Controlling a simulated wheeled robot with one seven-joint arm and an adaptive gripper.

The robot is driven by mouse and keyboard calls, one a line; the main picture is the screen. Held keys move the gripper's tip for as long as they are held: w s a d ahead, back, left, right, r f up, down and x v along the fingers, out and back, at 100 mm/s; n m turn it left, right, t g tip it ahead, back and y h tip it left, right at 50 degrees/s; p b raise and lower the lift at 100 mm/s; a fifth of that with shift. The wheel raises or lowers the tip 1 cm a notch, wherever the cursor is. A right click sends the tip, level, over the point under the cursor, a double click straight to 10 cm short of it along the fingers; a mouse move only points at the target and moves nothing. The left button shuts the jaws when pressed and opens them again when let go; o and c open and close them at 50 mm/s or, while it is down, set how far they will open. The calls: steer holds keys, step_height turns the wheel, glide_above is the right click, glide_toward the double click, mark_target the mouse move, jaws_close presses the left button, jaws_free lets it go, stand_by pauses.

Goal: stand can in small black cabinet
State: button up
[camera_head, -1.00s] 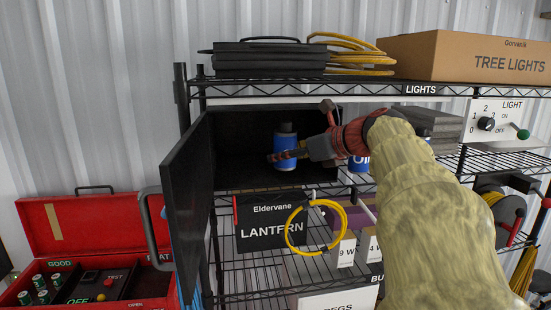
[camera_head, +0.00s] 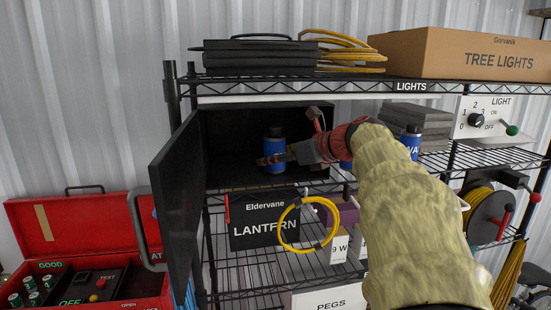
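The can (camera_head: 274,138), blue with a dark top, is upright inside the small black cabinet (camera_head: 225,185) on the wire shelf. The cabinet's door (camera_head: 178,195) stands open to the left. My gripper (camera_head: 274,160) reaches in from the right; one finger crosses the front of the can, and the other is hidden. The gripper appears shut on the can. The can's base is close to the cabinet floor, but I cannot tell whether it touches.
A blue bottle or can (camera_head: 411,142) stands on the shelf to the right of my arm. A box of tree lights (camera_head: 460,55) and a black case (camera_head: 258,58) lie above. An open red toolbox (camera_head: 88,245) stands at left.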

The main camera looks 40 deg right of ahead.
steer(key=shift+s+r, duration=0.15)
steer(key=shift+r, duration=0.1)
steer(key=b+v, duration=0.1)
steer(key=v, duration=0.9)
steer(key=shift+s+d, duration=0.1)
steer(key=shift+s, duration=0.05)
steer(key=shift+s+r, duration=0.35)
steer(key=shift+s, duration=0.25)
